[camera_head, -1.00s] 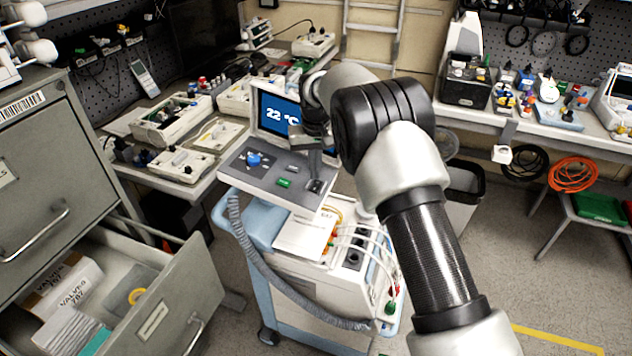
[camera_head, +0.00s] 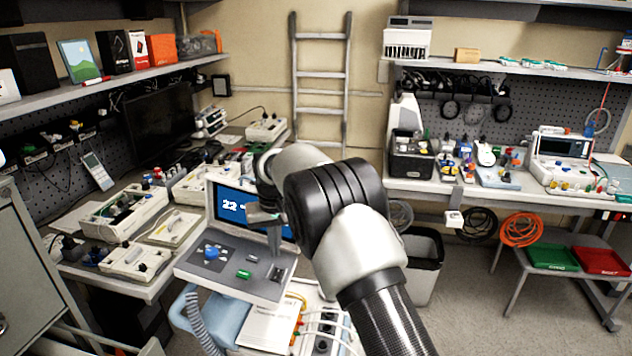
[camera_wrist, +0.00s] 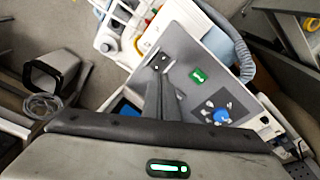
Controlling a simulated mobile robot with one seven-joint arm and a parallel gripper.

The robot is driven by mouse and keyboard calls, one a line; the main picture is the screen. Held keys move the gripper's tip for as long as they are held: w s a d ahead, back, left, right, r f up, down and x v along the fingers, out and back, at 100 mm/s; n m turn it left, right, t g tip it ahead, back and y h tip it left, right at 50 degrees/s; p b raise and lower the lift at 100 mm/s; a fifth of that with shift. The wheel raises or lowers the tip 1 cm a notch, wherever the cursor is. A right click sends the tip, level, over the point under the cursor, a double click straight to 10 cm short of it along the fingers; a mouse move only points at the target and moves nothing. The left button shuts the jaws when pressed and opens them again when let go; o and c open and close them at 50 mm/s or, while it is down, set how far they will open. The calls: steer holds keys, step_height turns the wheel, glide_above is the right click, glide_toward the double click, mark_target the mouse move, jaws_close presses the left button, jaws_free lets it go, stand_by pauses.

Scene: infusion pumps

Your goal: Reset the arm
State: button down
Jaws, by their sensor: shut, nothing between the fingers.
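My gripper (camera_head: 274,240) is shut and empty, pointing down over the right part of the grey control panel (camera_head: 225,262) of the cart. In the wrist view my gripper (camera_wrist: 158,66) has its fingertips over the panel (camera_wrist: 205,45) near a small dark switch; I cannot tell whether they touch it. A blue knob (camera_head: 212,252) and a green button (camera_head: 243,274) sit on the panel. Behind it the blue screen (camera_head: 232,204) reads "22", partly hidden by my arm. The wrist view also shows the blue knob (camera_wrist: 221,116) and green button (camera_wrist: 198,75).
A bench with device housings (camera_head: 125,212) is at left. A grey bin (camera_head: 424,262) stands right of my arm. A stool with a green tray (camera_head: 553,257) and a red tray (camera_head: 601,261) is at right. Open floor lies between the bin and stool.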

steer(key=s+d+r+m+t, duration=0.1)
steer(key=s+d+r, duration=0.5)
steer(key=d+r, duration=0.4)
steer(key=s+d+r+m+t, duration=0.1)
steer(key=s+d+r, duration=0.5)
steer(key=d+r, duration=0.4)
steer(key=s+d+m+t, duration=0.1)
steer(key=s+d, duration=0.4)
steer(key=s, duration=0.7)
steer(key=s+d+m+t, duration=0.1)
steer(key=s+d, duration=0.4)
steer(key=s, duration=0.7)
steer(key=shift+s+h, duration=0.35)
steer(key=shift+h, duration=0.05)
steer(key=shift+r, duration=0.1)
